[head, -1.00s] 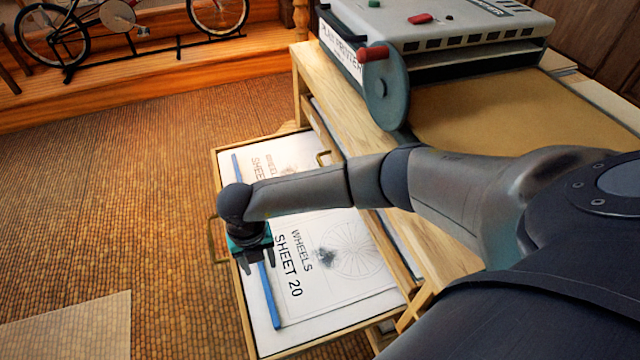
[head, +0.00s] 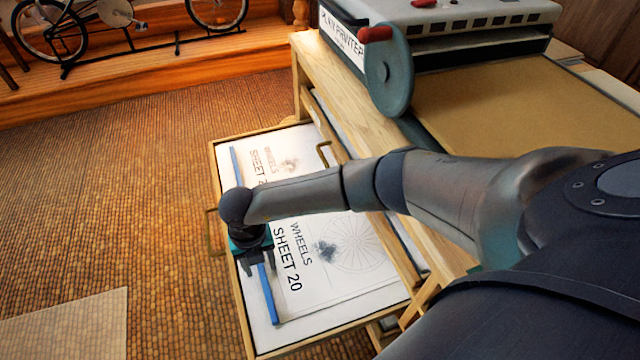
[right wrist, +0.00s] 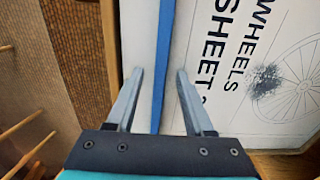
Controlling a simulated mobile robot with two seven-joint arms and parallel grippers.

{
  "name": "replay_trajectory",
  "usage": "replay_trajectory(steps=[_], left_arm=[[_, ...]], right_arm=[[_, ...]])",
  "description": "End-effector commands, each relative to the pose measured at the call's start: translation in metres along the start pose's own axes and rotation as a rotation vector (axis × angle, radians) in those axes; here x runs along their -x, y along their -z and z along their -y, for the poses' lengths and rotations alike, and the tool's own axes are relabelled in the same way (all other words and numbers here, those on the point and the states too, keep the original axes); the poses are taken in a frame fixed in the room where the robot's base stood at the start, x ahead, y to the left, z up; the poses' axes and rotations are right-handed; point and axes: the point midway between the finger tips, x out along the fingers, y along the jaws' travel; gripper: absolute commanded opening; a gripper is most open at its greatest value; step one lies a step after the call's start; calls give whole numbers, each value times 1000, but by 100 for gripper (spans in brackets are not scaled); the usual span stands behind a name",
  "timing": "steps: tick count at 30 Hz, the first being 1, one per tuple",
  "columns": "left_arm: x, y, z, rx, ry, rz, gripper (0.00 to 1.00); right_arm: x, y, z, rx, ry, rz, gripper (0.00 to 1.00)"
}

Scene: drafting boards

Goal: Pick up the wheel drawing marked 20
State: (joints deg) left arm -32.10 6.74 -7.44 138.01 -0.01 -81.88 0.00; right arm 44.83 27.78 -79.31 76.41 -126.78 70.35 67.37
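The wheel drawing marked "WHEELS SHEET 20" (head: 335,270) lies flat in an open drawer (head: 285,349), with a dark smudge and a spoked wheel on it. It also shows at the right of the right wrist view (right wrist: 240,75), its number cut off by a finger. A blue strip (head: 268,298) runs along its left edge; it also shows in the right wrist view (right wrist: 162,55). My right gripper (head: 259,268) is open above this strip, with one finger to each side in the right wrist view (right wrist: 160,80). Contact cannot be told. My left gripper is out of view.
A second wheels sheet (head: 275,155) lies farther back in the drawer, its number partly hidden by my right arm. The wooden cabinet (head: 318,70) carries a grey printer (head: 470,25) and a brown board (head: 520,110).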

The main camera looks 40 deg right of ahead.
Motion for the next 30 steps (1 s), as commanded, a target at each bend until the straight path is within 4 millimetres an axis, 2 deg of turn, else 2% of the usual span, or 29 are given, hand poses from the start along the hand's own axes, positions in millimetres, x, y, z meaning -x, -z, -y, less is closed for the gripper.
replay_trajectory(steps=[2,13,30], left_arm=[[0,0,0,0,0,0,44],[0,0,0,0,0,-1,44],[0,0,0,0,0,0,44]], right_arm=[[0,0,0,0,0,0,42],[0,0,0,0,0,0,1],[0,0,0,0,0,1,0]])
